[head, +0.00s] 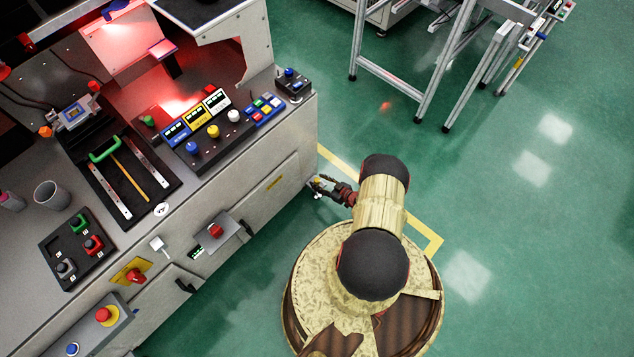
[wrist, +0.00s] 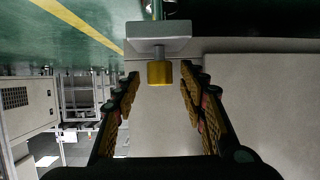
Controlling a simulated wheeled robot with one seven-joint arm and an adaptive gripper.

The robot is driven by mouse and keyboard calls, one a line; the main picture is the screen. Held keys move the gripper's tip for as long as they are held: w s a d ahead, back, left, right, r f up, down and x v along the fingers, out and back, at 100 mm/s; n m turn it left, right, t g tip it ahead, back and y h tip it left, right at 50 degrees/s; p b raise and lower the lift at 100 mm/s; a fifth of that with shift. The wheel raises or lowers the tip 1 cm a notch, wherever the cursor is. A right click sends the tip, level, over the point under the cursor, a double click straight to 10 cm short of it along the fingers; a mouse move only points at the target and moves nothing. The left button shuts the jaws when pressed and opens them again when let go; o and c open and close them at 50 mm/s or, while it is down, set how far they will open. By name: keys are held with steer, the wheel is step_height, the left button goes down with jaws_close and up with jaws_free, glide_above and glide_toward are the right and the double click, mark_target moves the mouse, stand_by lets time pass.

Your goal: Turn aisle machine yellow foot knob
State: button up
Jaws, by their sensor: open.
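The yellow foot knob (wrist: 160,73) shows in the wrist view as a short yellow cylinder on a thin stem under a grey block (wrist: 150,45). My gripper (wrist: 159,84) is open, with one finger to each side of the knob. Gaps show between the knob and both fingers, and how far the fingertips reach along it is hard to tell. In the head view my gripper (head: 322,187) is low beside the right corner of the grey machine (head: 262,185). The knob is too small to make out surely there.
The machine's top carries a button panel (head: 210,128), a black tray (head: 122,180) and a grey cup (head: 51,195). A metal frame (head: 440,70) stands at the upper right. Green floor with a yellow line (head: 430,243) lies open to the right.

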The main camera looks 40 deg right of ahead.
steer(key=shift+x, duration=0.9)
steer(key=shift+c, duration=1.3)
steer(key=c, duration=0.8)
jaws_close()
